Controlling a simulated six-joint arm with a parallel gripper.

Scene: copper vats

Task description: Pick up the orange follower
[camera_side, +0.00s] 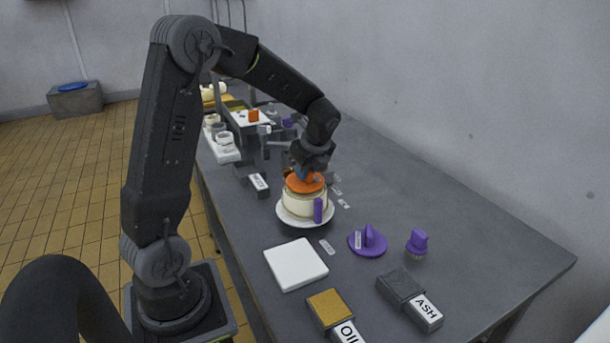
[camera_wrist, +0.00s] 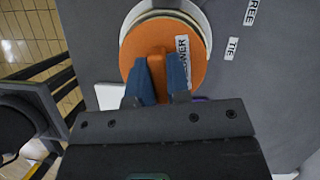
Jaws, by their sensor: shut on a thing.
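The orange follower (camera_side: 304,183) is a round disc with an upright grip. It sits at the top of a cream pot (camera_side: 304,203) that stands on a white plate (camera_side: 291,219). In the wrist view the follower (camera_wrist: 190,62) fills the middle, with part of a label on it. My gripper (camera_side: 303,174) is above the pot, and its blue fingers (camera_wrist: 166,78) are shut on the follower's orange grip. I cannot tell whether the disc still touches the pot.
A purple disc with a handle (camera_side: 367,241) and a purple-handled brush (camera_side: 417,242) lie to the right. A white square (camera_side: 296,263), a yellow-topped block (camera_side: 330,308) and a dark block (camera_side: 400,284) are nearer the front. The table's right side is clear.

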